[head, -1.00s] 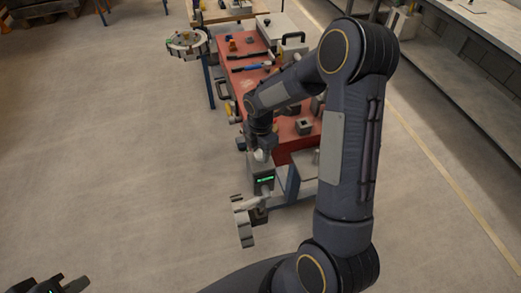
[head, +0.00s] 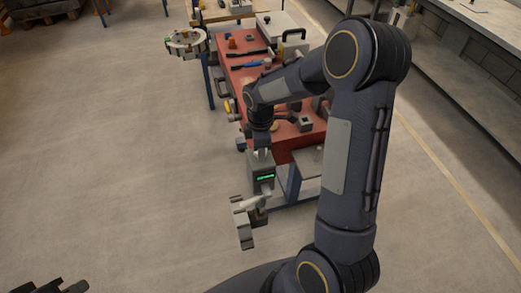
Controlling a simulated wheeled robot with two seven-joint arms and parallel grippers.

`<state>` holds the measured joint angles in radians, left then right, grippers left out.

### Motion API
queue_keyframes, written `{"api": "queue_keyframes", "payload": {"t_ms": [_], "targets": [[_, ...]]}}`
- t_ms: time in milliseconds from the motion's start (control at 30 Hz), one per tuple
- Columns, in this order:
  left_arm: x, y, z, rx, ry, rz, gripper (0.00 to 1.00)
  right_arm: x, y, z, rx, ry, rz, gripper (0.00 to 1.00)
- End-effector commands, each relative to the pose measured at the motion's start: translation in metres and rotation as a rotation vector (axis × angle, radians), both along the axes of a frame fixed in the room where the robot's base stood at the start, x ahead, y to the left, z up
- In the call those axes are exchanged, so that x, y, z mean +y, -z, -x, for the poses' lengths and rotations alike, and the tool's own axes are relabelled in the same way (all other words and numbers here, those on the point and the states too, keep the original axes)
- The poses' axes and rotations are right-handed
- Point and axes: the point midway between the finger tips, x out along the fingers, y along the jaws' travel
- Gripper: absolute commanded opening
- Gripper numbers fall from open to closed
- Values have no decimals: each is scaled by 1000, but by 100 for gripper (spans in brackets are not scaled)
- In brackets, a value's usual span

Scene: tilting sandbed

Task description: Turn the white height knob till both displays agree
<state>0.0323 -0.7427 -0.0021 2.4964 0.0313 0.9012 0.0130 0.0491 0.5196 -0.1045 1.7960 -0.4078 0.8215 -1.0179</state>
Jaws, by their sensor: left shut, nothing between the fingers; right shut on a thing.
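A grey box (head: 259,186) with a small green-lit display (head: 266,177) stands at the front end of the red bench. Its digits are too small to read. My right gripper (head: 262,154) reaches down to the top of this box and is shut on the small white knob there, which the fingers mostly cover. I cannot make out a second display. My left gripper (head: 62,286) is shut and empty at the bottom left edge, partly cut off and far from the box.
A pale handwheel-like part (head: 244,222) juts out in front of the box. The red bench (head: 243,75) behind carries tools and blocks. A round tray-like fixture (head: 186,40) stands at its left. The floor to the left is clear.

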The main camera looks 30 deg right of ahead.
Motion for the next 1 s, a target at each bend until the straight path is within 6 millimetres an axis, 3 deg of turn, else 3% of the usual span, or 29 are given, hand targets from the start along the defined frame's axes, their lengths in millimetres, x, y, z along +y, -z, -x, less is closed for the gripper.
{"api": "queue_keyframes", "payload": {"t_ms": [500,1000], "targets": [[0,20,0,0,0,0,0,0,0,-1,-3,437,0,17],[0,25,0,0,0,0,0,-1,-1,-1,-3,605,1,17]]}}
